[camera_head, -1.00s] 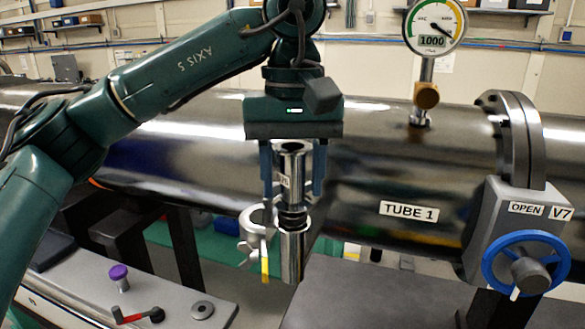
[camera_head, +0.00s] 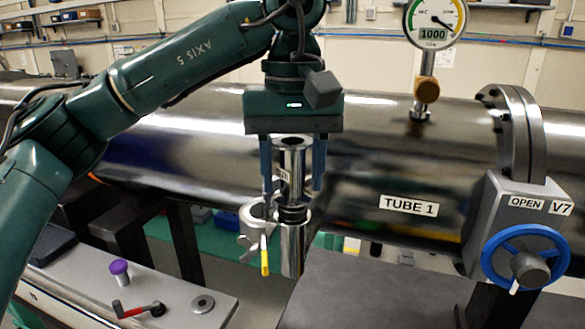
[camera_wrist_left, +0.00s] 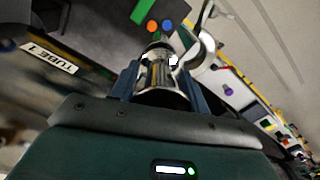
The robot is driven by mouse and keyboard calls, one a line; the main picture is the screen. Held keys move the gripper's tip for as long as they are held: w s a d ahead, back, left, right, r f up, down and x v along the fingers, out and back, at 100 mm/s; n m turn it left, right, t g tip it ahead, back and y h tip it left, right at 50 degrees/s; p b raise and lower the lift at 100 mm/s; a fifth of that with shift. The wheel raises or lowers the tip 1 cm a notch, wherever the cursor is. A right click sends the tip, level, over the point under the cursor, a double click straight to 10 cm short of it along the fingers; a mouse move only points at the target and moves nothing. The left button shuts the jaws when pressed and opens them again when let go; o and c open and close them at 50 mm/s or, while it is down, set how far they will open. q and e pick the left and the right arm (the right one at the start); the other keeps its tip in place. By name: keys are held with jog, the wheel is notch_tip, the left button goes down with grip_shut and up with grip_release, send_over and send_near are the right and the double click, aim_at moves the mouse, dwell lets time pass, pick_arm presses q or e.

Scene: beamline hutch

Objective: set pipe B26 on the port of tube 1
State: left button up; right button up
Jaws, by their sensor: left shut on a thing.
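A shiny steel pipe (camera_head: 294,158), its label mostly hidden, stands upright between the fingers of my left gripper (camera_head: 292,185). My left gripper is shut on it; the pipe also shows in the left wrist view (camera_wrist_left: 158,72). Below it are a dark ribbed section and a steel cylinder (camera_head: 292,252), in line with it. I cannot tell whether these belong to the pipe or to the port, or whether the pipe is seated. A silver open clamp (camera_head: 250,222) and a yellow-tipped lever (camera_head: 265,258) are beside them. Tube 1 (camera_head: 390,165) lies behind. My right gripper is not in view.
A gauge (camera_head: 435,24) reading 1000 stands on the tube. A valve with a blue handwheel (camera_head: 487,262), marked OPEN V7, is at right. A grey bench at lower left bears a purple knob (camera_head: 119,267) and a red-handled crank (camera_head: 137,309). A dark grey surface (camera_head: 390,295) in front is bare.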

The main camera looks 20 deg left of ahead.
pick_arm(q)
jog(key=shift+f+b, duration=0.3)
jog(key=shift+f, duration=0.2)
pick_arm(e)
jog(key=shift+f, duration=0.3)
pick_arm(q)
jog(key=o, duration=1.1)
jog(key=shift+o, duration=0.2)
